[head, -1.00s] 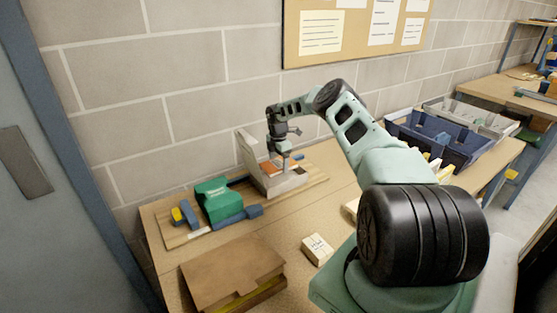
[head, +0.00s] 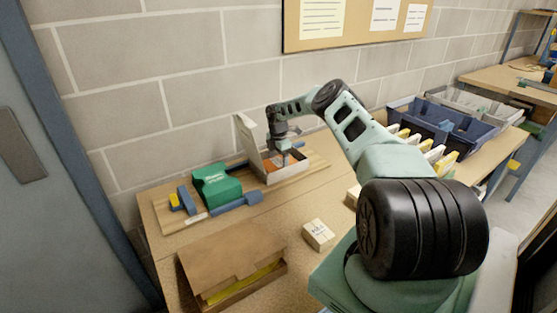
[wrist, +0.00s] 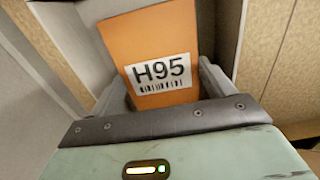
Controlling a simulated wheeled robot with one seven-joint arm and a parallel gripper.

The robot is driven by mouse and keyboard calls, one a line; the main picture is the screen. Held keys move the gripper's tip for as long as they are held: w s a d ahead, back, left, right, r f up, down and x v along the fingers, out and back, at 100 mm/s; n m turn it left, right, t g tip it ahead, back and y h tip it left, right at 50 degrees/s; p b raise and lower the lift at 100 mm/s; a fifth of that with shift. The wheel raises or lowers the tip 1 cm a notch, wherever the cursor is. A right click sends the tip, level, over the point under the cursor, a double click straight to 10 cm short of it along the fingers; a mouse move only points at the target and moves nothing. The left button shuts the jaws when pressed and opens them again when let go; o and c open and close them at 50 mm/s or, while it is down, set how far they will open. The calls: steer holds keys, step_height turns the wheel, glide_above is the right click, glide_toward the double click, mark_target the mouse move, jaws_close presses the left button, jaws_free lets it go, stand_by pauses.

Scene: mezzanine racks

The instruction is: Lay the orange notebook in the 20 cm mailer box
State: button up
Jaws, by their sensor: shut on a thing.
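The orange notebook (wrist: 145,38), with a white "H95" barcode label, is between the fingers of my gripper (wrist: 163,85) in the wrist view, and my gripper is shut on it. In the head view my gripper (head: 284,158) points down into an open pale mailer box (head: 288,174) whose lid stands up at its left. A small patch of orange notebook (head: 271,165) shows inside the box walls. My wrist hides part of the box. I cannot tell whether the notebook touches the box floor.
A brown carton (head: 225,262) lies at the table's front left. A green box (head: 216,186) and a blue tool (head: 238,206) lie left of the mailer. A small labelled box (head: 318,234) sits in front. Blue bins (head: 448,132) stand at the right, the wall close behind.

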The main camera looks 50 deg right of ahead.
steer(key=o, duration=1)
steer(key=shift+r, duration=0.1)
step_height(320, 180, up, 17)
steer(key=b, duration=0.4)
steer(key=shift+r, duration=0.15)
